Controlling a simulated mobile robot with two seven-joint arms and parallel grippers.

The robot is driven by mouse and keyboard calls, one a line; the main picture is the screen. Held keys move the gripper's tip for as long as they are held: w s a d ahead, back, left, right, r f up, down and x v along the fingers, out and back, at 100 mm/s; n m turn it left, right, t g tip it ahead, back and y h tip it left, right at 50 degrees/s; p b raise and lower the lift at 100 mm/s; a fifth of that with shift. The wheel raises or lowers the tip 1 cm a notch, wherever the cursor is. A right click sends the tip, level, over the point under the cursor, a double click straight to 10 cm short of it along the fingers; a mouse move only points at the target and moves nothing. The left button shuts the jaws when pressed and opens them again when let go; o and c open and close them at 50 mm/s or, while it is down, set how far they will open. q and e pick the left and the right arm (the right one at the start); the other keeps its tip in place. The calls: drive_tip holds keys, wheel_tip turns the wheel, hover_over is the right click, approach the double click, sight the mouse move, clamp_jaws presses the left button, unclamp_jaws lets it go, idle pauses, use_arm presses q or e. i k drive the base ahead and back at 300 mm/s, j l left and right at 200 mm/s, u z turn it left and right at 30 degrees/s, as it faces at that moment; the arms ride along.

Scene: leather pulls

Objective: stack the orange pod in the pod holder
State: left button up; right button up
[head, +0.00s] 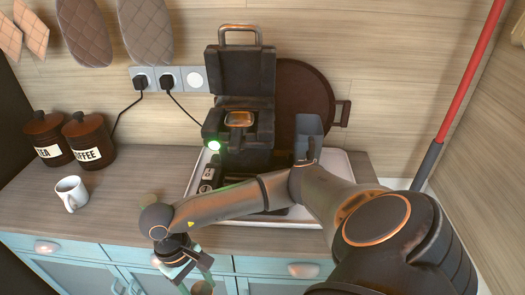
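A dark coffee machine (240,90) stands on the counter with its lid raised. An orange-copper rimmed piece (240,118) sits in its open top, where the pod holder would be; I cannot tell whether a pod lies in it. My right gripper (197,284) points down in front of the counter's front edge, at the bottom of the view. A small brownish round thing (203,288) shows at its fingertips, cut off by the frame; I cannot tell what it is or whether it is gripped. My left gripper is not in view.
A white tray (345,170) lies under the machine, with a grey-blue container (308,135) at its right. My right arm crosses over the tray. A white mug (71,193) and two brown canisters (85,138) stand at left. The counter between mug and tray is clear.

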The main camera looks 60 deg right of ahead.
sight(238, 132)
drive_tip(key=k+l, duration=0.8)
drive_tip(key=l, duration=0.15)
drive_tip(key=i+l, duration=0.15)
drive_tip(key=i, duration=0.3)
